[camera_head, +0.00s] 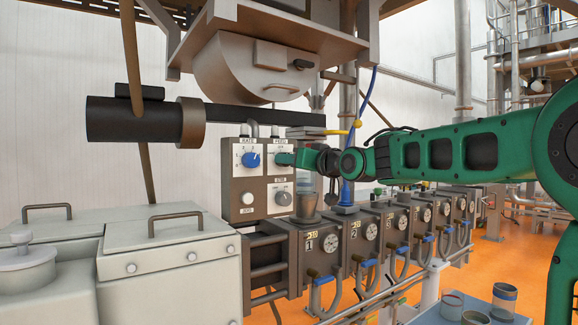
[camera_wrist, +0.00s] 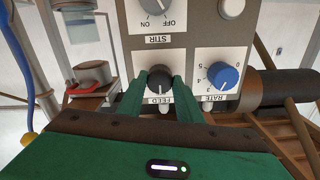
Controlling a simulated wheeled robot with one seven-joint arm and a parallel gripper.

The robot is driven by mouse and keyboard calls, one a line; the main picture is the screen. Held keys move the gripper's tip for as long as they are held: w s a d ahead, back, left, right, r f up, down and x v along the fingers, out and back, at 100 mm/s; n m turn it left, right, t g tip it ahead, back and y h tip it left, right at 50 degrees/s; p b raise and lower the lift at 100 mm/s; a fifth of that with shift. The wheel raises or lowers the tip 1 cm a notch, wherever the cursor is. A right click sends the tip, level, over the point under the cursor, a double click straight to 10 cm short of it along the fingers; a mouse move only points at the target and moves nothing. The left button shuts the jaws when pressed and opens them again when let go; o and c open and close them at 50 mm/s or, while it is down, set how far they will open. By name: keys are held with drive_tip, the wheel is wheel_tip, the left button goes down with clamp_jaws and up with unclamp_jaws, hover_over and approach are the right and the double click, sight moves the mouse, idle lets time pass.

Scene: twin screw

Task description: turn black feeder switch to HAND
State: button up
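The black feeder switch (camera_wrist: 159,78) is a round knob on a white plate above the upside-down FEED label (camera_wrist: 160,101) in the wrist view. Its pale pointer mark faces down in that picture; the plate's position words are largely hidden. My gripper (camera_wrist: 159,79) has one green finger on each side of the knob. I cannot tell whether the fingers touch it. In the head view my gripper (camera_head: 287,159) reaches the grey control box (camera_head: 237,186) from the right and covers the switch.
The blue RATE knob (camera_wrist: 223,76) sits close beside the feeder switch. The STIR knob (camera_wrist: 153,5) is on the same box. A clear cylinder (camera_head: 305,184) on a metal cup stands just below my gripper in the head view. A blue hose (camera_head: 349,190) hangs to the right.

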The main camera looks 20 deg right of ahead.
drive_tip(key=shift+d+n, duration=0.1)
drive_tip(key=shift+n, duration=0.3)
drive_tip(key=n, duration=1.1)
drive_tip(key=shift+f, duration=0.1)
idle(0.3)
drive_tip(key=o, duration=1)
drive_tip(key=shift+o, duration=0.2)
